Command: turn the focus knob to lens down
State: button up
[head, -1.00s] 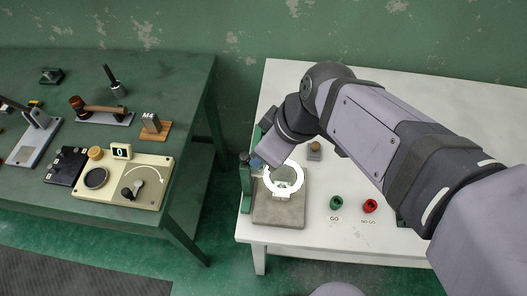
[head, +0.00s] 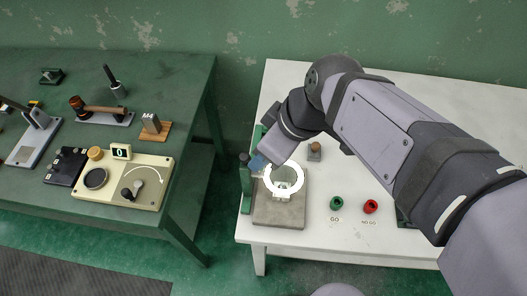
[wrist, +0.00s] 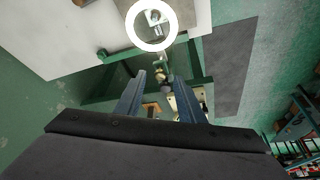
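The lens is a glowing white ring (head: 285,179) over a grey base plate (head: 278,212) on the white table. It also shows at the top of the wrist view (wrist: 151,25). A green stand (head: 246,190) rises at its left. A small dark knob (head: 244,157) at the top of the stand looks like the focus knob. My gripper (head: 256,162) is beside the stand's top, close to this knob. In the wrist view its two blue fingers (wrist: 158,80) are apart, with a dark round end (wrist: 165,86) showing between or beyond them. I cannot tell whether they touch it.
A small brown-topped block (head: 315,151) stands behind. The green table (head: 60,218) at left holds several devices, with a floor gap between tables.

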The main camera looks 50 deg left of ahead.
jog(key=v, duration=0.6)
jog(key=shift+b, duration=0.4)
jog(key=shift+s+a+f+n+g+h+p, duration=0.2)
jog(key=shift+a+f+n+p, duration=0.4)
jog(key=shift+f+p, duration=0.65)
jog(key=shift+a+f+n+g+h+p, duration=0.1)
jog(key=shift+a+f+n+g+p, duration=0.2)
jog(key=shift+f+n+p, duration=0.85)
jog(key=shift+s+a+f+n+g+h+p, duration=0.15)
jog(key=shift+a+f+n+p, duration=0.35)
jog(key=shift+f+p, duration=0.75)
jog(key=shift+w+r, duration=0.1)
jog(key=shift+r, duration=0.15)
grip_shut()
